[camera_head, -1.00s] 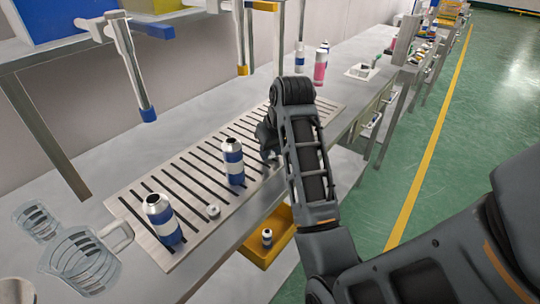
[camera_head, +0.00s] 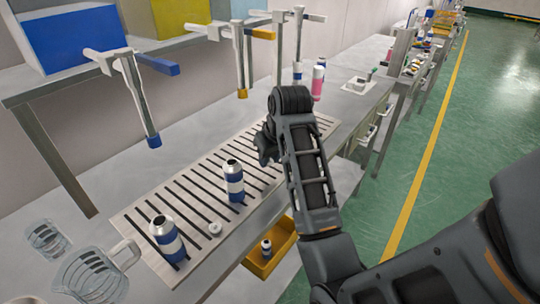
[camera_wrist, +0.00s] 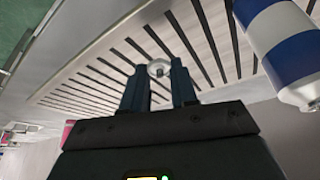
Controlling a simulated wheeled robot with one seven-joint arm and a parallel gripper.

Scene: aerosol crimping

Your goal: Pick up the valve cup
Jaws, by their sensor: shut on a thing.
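The valve cup (camera_wrist: 158,68), a small pale ring with a dark centre, sits between the two fingertips of my gripper (camera_wrist: 160,74) in the wrist view. My gripper is shut on it, above the slatted board (camera_wrist: 110,75). In the head view my gripper (camera_head: 266,148) is a dark shape at the board's far right part, and my own arm hides most of it. The cup is not visible there.
Two blue-and-white cans (camera_head: 234,181) (camera_head: 167,240) stand on the slatted board (camera_head: 138,210), with a small white part (camera_head: 215,229) between them. One can looms at the wrist view's right (camera_wrist: 285,45).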

